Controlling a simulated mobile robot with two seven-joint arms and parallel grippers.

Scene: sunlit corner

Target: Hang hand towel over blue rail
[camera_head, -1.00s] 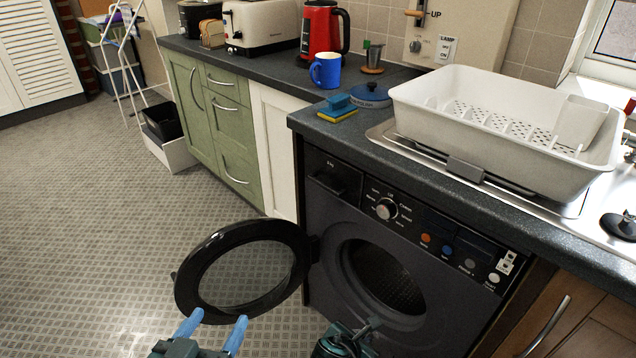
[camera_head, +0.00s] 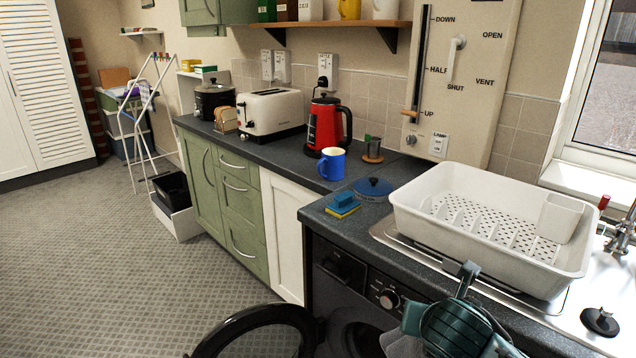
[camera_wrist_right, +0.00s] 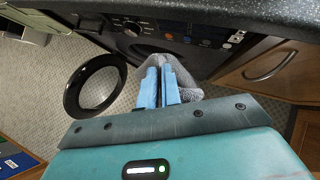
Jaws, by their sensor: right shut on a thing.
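A grey hand towel (camera_wrist_right: 186,84) is pinched between the blue fingers of my right gripper (camera_wrist_right: 160,72) in the right wrist view. It bunches around the fingertips, in front of the washing machine. In the head view a pale grey patch of it (camera_head: 398,345) shows beside my right wrist at the bottom; the fingers are hidden there. A white folding airer (camera_head: 147,112) stands far off at the left, with small coloured bits along its top. I cannot tell which rail is blue. My left gripper is not in view.
The washing machine's round door (camera_head: 255,330) stands open; the machine (camera_head: 345,280) is under the worktop. A black bin (camera_head: 172,187) and a white box (camera_head: 178,222) are near the airer. The floor (camera_head: 90,270) at the left is clear. A white dish rack (camera_head: 470,235) sits by the sink.

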